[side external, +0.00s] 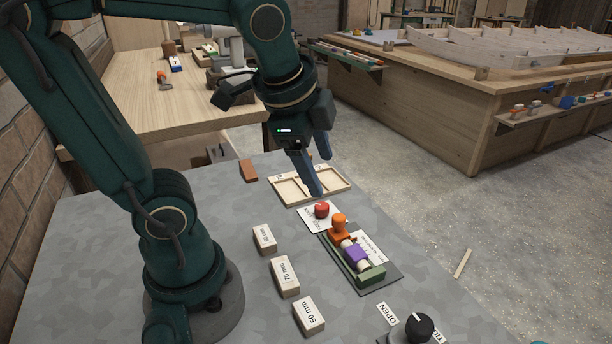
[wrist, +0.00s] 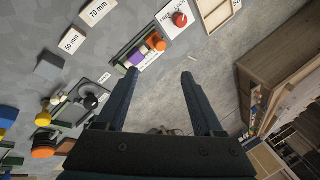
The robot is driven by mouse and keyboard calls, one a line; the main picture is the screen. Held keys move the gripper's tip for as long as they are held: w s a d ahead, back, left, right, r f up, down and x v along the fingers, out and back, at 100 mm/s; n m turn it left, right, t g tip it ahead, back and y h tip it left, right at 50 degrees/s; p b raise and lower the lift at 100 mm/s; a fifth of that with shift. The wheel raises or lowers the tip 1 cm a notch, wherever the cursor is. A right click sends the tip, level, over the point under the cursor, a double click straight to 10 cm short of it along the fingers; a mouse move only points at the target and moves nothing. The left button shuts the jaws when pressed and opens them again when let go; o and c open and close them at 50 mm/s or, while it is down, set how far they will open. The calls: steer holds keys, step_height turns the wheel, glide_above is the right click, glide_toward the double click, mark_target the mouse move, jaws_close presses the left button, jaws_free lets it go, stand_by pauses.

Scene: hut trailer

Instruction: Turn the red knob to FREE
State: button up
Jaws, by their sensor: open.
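The red knob (side external: 321,208) stands on a white lettered plate (side external: 308,219) on the grey table, between the wooden tray and the green fixture. I cannot tell which mark the knob points at. My gripper (side external: 321,175) is open and empty, above the table near the tray and the knob, touching neither. In the wrist view its two fingers (wrist: 160,73) are spread apart, with the knob beyond the tips.
A green fixture (side external: 371,275) with orange and purple parts stands close to the knob's plate. A shallow wooden tray (side external: 337,188) lies behind it. Labelled blocks (side external: 285,277) stand to the left. A black knob (side external: 419,327) with an OPEN label is at the front.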

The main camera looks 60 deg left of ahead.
steer(key=w+a+f+m+g+y, duration=0.2)
steer(key=w+a+f+m+g, duration=0.15)
steer(key=w+a+m, duration=0.2)
steer(key=g, duration=0.2)
glide_above(323, 205)
steer(key=d, duration=0.3)
steer(key=shift+m, duration=0.45)
steer(key=f, duration=0.7)
steer(key=shift+w+a+f, duration=0.25)
steer(key=shift+w+f, duration=0.1)
steer(key=shift+f, duration=0.05)
steer(key=shift+s+f, duration=0.1)
steer(key=shift+f, duration=0.25)
steer(key=shift+x, duration=2.4)
steer(key=shift+a, duration=0.1)
jaws_close()
